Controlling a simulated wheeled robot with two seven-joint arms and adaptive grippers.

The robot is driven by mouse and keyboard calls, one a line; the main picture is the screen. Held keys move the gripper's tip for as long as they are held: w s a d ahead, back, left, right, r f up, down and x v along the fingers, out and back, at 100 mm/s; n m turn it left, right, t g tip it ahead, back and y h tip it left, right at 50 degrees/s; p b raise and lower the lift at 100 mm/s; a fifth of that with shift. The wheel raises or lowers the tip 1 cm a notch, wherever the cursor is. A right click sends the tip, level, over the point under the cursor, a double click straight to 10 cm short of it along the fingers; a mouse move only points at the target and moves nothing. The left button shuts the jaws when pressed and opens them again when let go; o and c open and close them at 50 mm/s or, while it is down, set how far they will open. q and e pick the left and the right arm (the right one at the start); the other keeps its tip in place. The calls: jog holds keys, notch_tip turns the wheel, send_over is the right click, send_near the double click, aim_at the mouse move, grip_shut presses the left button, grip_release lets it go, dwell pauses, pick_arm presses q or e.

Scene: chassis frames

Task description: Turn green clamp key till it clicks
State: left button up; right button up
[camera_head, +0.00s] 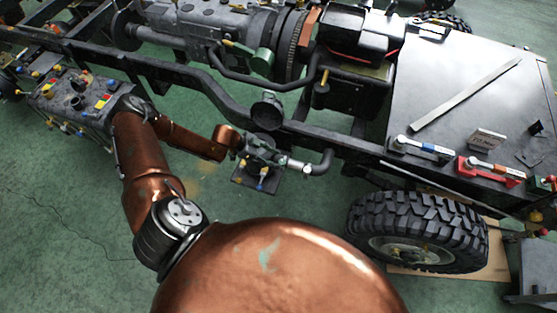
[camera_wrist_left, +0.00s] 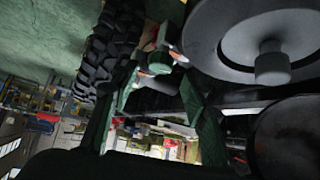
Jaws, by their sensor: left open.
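In the left wrist view a small dark green rounded piece (camera_wrist_left: 159,63) with orange-red parts beside it shows just past the fingertips. It may be the clamp key, but I cannot be sure. My left gripper (camera_wrist_left: 160,82) is open, its two fingers on either side of the lower middle of that view. Nothing is visibly held between them. I cannot pick out the green key in the head view. My right gripper is not in view.
The chassis rail (camera_head: 205,82) runs behind the gripper. A large tyre (camera_head: 425,228) stands at the lower right, also in the wrist view (camera_wrist_left: 103,52). A grey deck (camera_head: 450,85) carries several coloured-handled tools. Green floor (camera_head: 65,225) is clear at lower left.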

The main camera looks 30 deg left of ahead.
pick_arm(q)
jog(key=v, duration=0.8)
jog(key=shift+s+a+r, duration=0.1)
jog(key=shift+a+r, duration=0.05)
jog(key=shift+r, duration=0.1)
